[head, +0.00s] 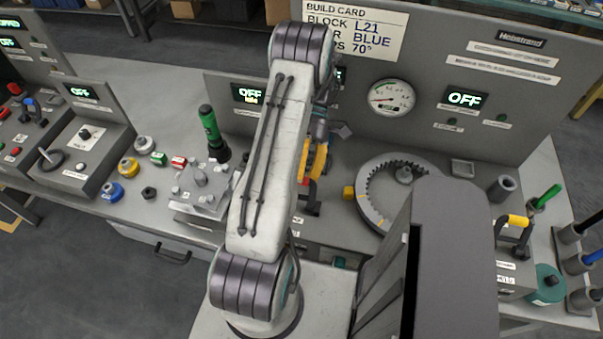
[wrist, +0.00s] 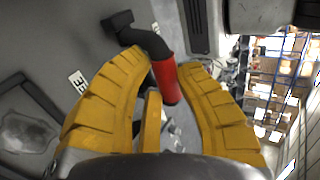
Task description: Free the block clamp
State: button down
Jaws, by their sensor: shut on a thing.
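A clamp handle with a red grip (wrist: 164,80) and a black bent arm shows in the wrist view. Its black end reaches to a grey panel. My gripper (wrist: 160,68) has its yellow fingers closed around the red grip. In the head view my gripper (head: 316,162) is partly hidden behind my arm, low over the bench right of the grey fixture block. A bit of red shows just below the fingers. The clamp's jaw and what it presses on are hidden, so I cannot tell its state.
A toothed ring (head: 372,210) lies right of my gripper. A grey fixture block (head: 203,190) and a green-handled tool (head: 213,133) stand to the left. A yellow-handled clamp (head: 517,222) is at the right. A back panel with a gauge (head: 391,98) rises behind.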

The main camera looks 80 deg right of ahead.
jog(key=shift+f, duration=0.25)
jog(key=c, duration=0.8)
grip_release()
jog(key=shift+r, duration=0.15)
jog(key=shift+c, duration=0.2)
jog(key=shift+r, duration=0.1)
notch_tip(320, 180, up, 10)
jog(key=shift+f, duration=0.1)
jog(key=shift+c, duration=0.2)
